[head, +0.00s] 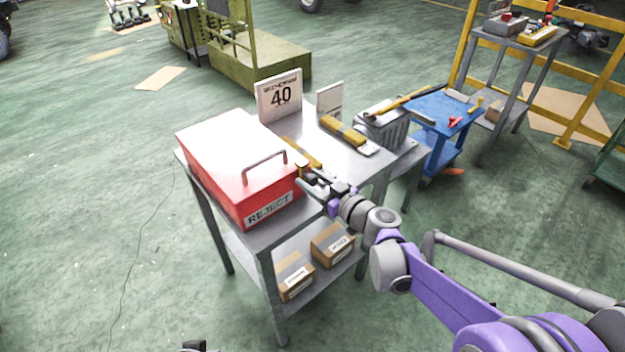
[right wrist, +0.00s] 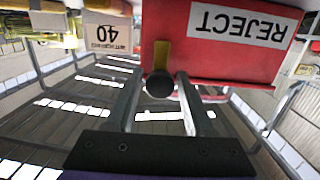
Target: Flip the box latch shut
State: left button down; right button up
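The red box (head: 222,180) with a pale lid, a grey handle and a REJECT label stands on a grey metal table. Its latch, a yellow strip (right wrist: 161,52) with a dark round knob (right wrist: 159,84), shows on the red wall in the right wrist view, which is upside down. My right gripper (head: 308,182) is at the box's right end. In the right wrist view its two fingers (right wrist: 160,92) are apart, with the knob between their tips; I see no clear contact. A small dark part at the head view's bottom edge may be my left gripper (head: 194,346).
A yellow-brown tool (head: 343,130) and a grey bin (head: 386,128) lie to the right. Cartons (head: 332,243) sit on the lower shelf. A blue cart (head: 445,110) stands beyond.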

jog(key=shift+o, duration=0.7)
jog(key=v, duration=1.1)
jog(key=shift+p, duration=0.35)
jog(key=shift+w, duration=0.1)
